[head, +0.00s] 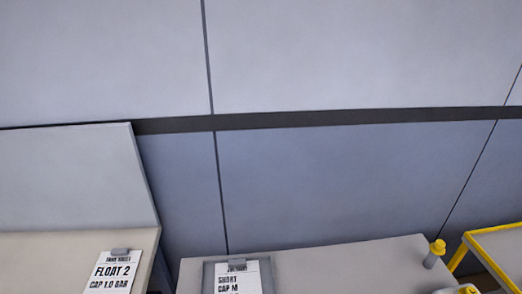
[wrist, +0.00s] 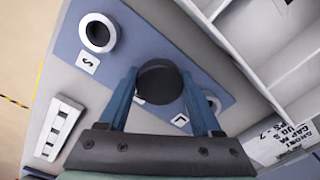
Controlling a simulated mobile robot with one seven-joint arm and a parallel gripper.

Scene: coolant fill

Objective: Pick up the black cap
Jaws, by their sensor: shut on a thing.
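The black cap (wrist: 160,84) is round and dark, in the middle of the wrist view. My gripper (wrist: 159,76) has its two blue fingers on either side of the cap and is shut on it. The cap is over the blue mat (wrist: 150,40); I cannot tell whether it is lifted clear of it. The head view shows neither the cap nor my gripper.
A white ring with a dark centre (wrist: 98,33) sits on the mat beside a card marked S (wrist: 88,62). A white shelf unit (wrist: 250,25) stands at right.

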